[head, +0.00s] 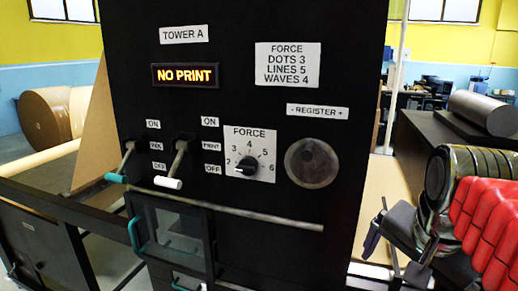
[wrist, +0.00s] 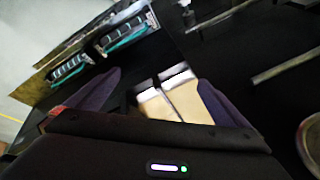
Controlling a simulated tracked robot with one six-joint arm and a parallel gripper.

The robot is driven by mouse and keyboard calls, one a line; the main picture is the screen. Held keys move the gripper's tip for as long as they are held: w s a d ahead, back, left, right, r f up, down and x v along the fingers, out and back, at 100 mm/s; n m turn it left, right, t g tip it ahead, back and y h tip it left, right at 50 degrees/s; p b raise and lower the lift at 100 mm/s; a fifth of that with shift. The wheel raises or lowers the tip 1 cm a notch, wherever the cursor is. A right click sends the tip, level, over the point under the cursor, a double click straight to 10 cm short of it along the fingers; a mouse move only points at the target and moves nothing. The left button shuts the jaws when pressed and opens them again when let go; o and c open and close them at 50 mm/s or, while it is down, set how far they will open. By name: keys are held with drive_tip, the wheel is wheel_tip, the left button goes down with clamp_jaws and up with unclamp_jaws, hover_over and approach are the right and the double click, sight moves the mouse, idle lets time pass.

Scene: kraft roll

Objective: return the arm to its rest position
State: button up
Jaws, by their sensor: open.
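My arm (head: 480,215), with a dark banded joint and red ribbed covers, is at the right edge of the head view. My gripper (wrist: 160,82) shows in the wrist view as two purple-grey fingers spread apart. It is open, with nothing held between the fingers. Beyond the fingers are pale tan blocks or sheets with white ends (wrist: 172,98), too blurred to name. In the head view the dark gripper end is low, right of the black panel (head: 270,25) and apart from its controls.
The panel carries a NO PRINT display (head: 185,75), a teal-tipped lever (head: 117,178), a white-tipped lever (head: 169,182), a force knob (head: 247,166) and a round register knob (head: 311,163). A rail (head: 260,215) runs below. A dark roller (head: 483,113) lies at right.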

drive_tip(key=s+a+f+n+t+y, duration=0.1)
drive_tip(key=s+a+f+n, duration=0.2)
drive_tip(key=a+f+n, duration=0.7)
drive_tip(key=shift+a+f+n, duration=0.15)
drive_tip(key=shift+f+n, duration=0.4)
drive_tip(key=shift+n, duration=0.15)
drive_tip(key=shift+c, duration=0.4)
